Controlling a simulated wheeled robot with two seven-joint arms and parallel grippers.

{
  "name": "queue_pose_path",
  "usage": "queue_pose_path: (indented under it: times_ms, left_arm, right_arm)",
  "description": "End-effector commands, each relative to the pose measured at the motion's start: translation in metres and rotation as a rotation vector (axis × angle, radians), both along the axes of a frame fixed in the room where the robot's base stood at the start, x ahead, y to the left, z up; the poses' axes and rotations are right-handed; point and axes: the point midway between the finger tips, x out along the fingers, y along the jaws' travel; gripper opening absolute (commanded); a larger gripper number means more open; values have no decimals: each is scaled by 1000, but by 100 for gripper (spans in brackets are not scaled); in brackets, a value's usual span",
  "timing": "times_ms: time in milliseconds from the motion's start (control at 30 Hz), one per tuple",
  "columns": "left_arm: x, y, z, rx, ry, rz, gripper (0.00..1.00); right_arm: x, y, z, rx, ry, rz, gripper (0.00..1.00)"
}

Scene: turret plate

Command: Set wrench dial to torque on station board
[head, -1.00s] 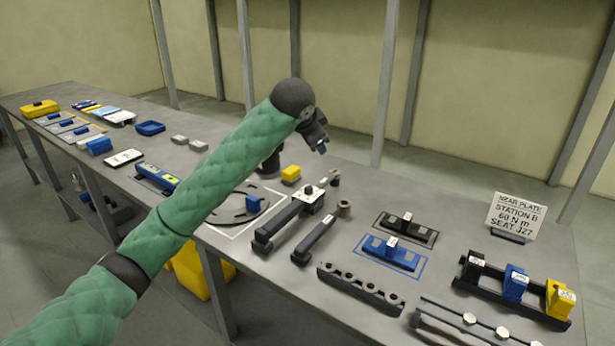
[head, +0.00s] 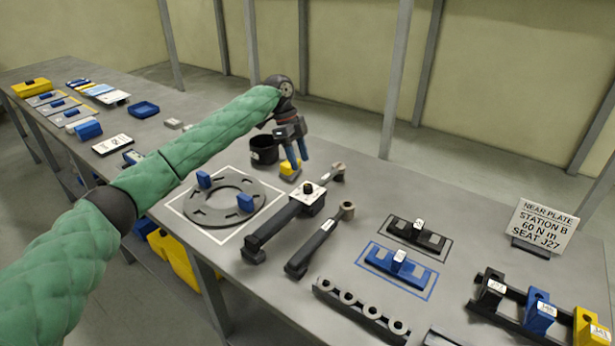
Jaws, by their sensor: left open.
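The station board (head: 544,222) stands at the right of the table and reads "NEAR PLATE, STATION B, 60 N m, SEAT J27". A large torque wrench (head: 283,221) lies mid-table with a white dial plate and black knob (head: 308,188) on top; its setting is too small to read. A smaller wrench (head: 318,243) lies to its right. My left gripper (head: 296,166) is open and points down above a small yellow block (head: 288,171), just behind the large wrench's dial. I cannot tell whether the fingers touch the block. My right gripper is not in view.
A grey ring plate (head: 196,215) with blue blocks lies left of the wrenches. A black cup (head: 263,152) stands behind. Blue (head: 400,267) and black (head: 416,235) fixtures, a socket rail (head: 360,308) and a rack of labelled blocks (head: 538,314) fill the right side.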

Motion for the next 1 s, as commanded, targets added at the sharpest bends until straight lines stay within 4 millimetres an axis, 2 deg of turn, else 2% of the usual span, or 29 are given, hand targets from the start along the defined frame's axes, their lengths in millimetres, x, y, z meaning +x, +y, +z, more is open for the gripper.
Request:
queue_pose_path:
  times_ms: [200,467,1000]
  left_arm:
    - [-9,-2,3,-72,-26,-235,48]
    - [-10,-4,-1,-89,-47,-309,48]
    - [-26,-20,-54,-87,-47,-305,48]
  right_arm:
    - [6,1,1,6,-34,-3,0]
    - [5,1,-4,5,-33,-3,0]
    - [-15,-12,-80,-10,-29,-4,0]
